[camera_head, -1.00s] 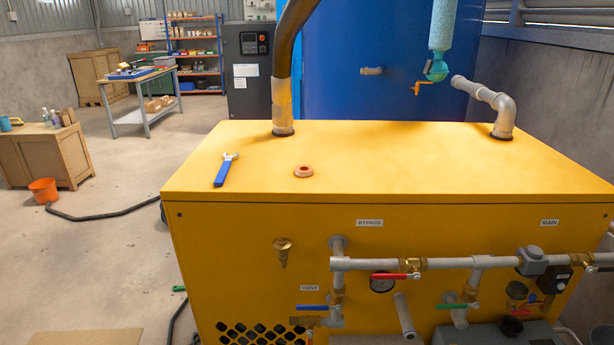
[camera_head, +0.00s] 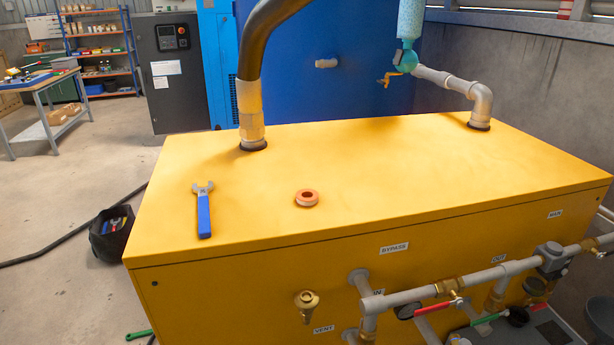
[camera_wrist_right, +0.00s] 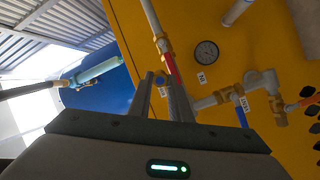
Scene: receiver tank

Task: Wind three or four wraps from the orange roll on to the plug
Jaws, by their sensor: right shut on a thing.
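The orange roll (camera_head: 307,198), a small ring, lies flat on top of the yellow cabinet (camera_head: 400,175). A brass fitting (camera_head: 307,303) shows on the cabinet's front face; I cannot tell whether it is the plug. In the right wrist view my right gripper (camera_wrist_right: 161,82) points up past the cabinet's pipework, its two fingers close together. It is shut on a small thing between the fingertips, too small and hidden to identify. Neither gripper shows in the head view, and my left gripper is in no view.
A blue-handled wrench (camera_head: 203,210) lies left of the roll. A thick hose (camera_head: 251,110) and a grey pipe (camera_head: 481,100) rise from the cabinet top. Pipes and valves run along its front, with a gauge (camera_wrist_right: 206,52). Much of the top is clear.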

